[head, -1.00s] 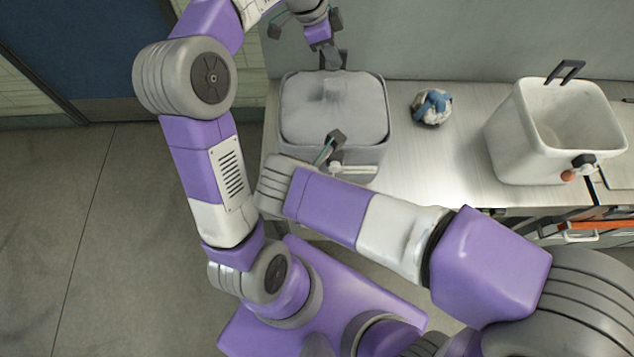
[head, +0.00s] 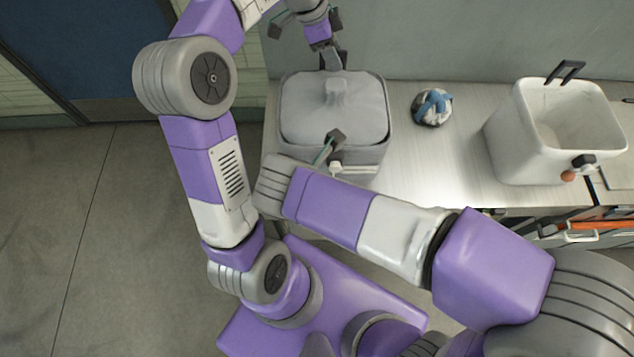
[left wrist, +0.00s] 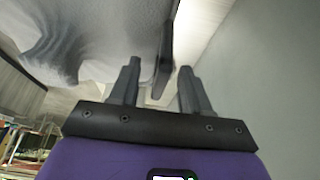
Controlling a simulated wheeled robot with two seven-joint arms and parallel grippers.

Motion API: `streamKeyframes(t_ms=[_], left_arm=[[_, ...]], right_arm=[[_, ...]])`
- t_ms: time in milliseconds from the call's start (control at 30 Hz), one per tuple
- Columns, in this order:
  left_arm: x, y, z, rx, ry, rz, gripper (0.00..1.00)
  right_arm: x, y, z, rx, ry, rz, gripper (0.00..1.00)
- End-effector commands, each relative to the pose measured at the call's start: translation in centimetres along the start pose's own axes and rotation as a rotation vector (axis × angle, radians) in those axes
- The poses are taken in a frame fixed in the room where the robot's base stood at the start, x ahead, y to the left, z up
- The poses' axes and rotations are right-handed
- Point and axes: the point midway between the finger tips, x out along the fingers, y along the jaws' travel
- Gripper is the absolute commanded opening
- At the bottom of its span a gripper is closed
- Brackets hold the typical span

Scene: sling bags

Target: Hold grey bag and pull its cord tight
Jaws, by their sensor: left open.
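The grey bag (head: 290,118) stands upright on the left of the counter in the head view, with pale grey cloth (head: 362,105) over its top, bunched to a peak in the middle. My left gripper (head: 332,56) is open at the bag's back edge, by its dark handle. In the left wrist view its two fingers (left wrist: 160,78) are apart, with the dark handle (left wrist: 166,45) beyond and between them. A small pale cord end (head: 335,167) shows at the bag's front. My right gripper (head: 335,138) is there too, mostly hidden by its wrist; its fingers cannot be made out.
A blue, white and dark rounded bundle (head: 432,107) lies on the counter (head: 430,165) right of the grey bag. A white open bag (head: 510,140) with a dark handle and a brown bead stands farther right. A wall (head: 450,40) rises close behind.

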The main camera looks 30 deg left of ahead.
Motion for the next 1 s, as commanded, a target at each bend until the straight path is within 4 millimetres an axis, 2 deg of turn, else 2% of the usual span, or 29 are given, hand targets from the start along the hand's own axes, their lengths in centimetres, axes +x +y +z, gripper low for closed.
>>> streamKeyframes(t_ms=[167,600,800,1000], left_arm=[[-1.3,-0.1,0.0,0.000,0.001,-0.004,0.47],[-10.0,-0.1,0.0,0.000,0.001,-0.004,0.47],[-11.7,0.0,0.0,0.000,0.000,-0.001,0.47],[-12.1,0.0,0.0,0.000,0.000,-0.001,0.47]], right_arm=[[0.0,0.0,0.0,0.000,0.000,0.000,0.00],[0.0,0.0,0.0,0.000,0.000,0.000,0.00],[0.0,0.0,0.0,0.000,0.000,0.000,0.00],[0.0,0.0,0.0,0.000,0.000,0.000,0.00]])
